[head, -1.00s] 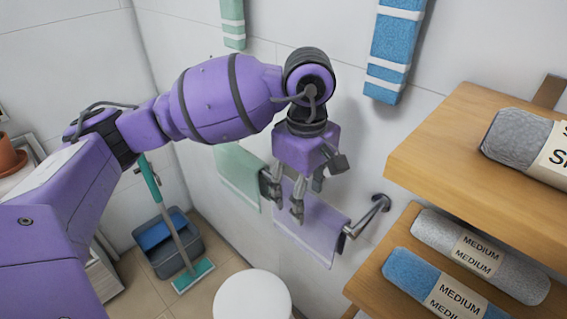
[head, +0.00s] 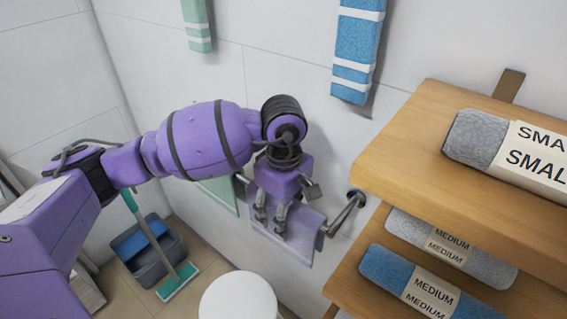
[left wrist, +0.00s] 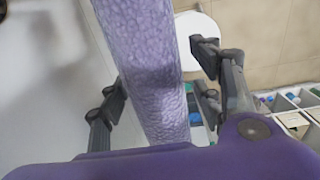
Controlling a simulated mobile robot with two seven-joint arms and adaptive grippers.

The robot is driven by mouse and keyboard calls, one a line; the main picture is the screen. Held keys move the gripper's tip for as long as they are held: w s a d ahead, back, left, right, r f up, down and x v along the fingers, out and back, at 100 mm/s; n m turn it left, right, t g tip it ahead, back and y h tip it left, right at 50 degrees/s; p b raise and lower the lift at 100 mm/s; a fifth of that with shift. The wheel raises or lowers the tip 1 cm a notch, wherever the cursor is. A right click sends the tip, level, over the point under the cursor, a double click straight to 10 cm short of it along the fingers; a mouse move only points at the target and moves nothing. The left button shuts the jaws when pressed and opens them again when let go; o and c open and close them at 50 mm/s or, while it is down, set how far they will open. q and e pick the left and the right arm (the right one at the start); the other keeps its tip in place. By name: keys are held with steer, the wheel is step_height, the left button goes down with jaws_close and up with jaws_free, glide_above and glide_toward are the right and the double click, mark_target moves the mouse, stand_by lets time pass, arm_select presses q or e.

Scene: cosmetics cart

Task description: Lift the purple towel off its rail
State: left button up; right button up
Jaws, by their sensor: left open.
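The purple towel (head: 300,237) hangs over a wall rail (head: 345,213) below the blue towel. In the left wrist view the towel (left wrist: 150,75) runs between the fingers of my left gripper. My left gripper (head: 270,226) is open, pointing down at the towel's upper edge. Its fingers stand on both sides of the towel, with gaps showing in the left wrist view (left wrist: 163,95). The gripper and arm hide part of the rail and towel. My right gripper is not in view.
Wooden shelves (head: 400,170) with rolled grey and blue towels stand close on the right. A green towel (head: 222,192) hangs just left of the purple one. A round white lid or stool top (head: 238,297) is below. A grey bucket (head: 150,250) and mop stand on the floor.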

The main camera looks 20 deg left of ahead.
arm_select(q)
steer(key=c, duration=1.3)
steer(key=shift+w+r, duration=0.1)
steer(key=shift+r, duration=0.1)
steer(key=shift+c, duration=0.2)
steer(key=shift+r, duration=0.6)
step_height(320, 180, up, 16)
steer(key=shift+r+b, duration=0.25)
steer(key=shift+b, duration=0.05)
steer(key=shift+r, duration=0.45)
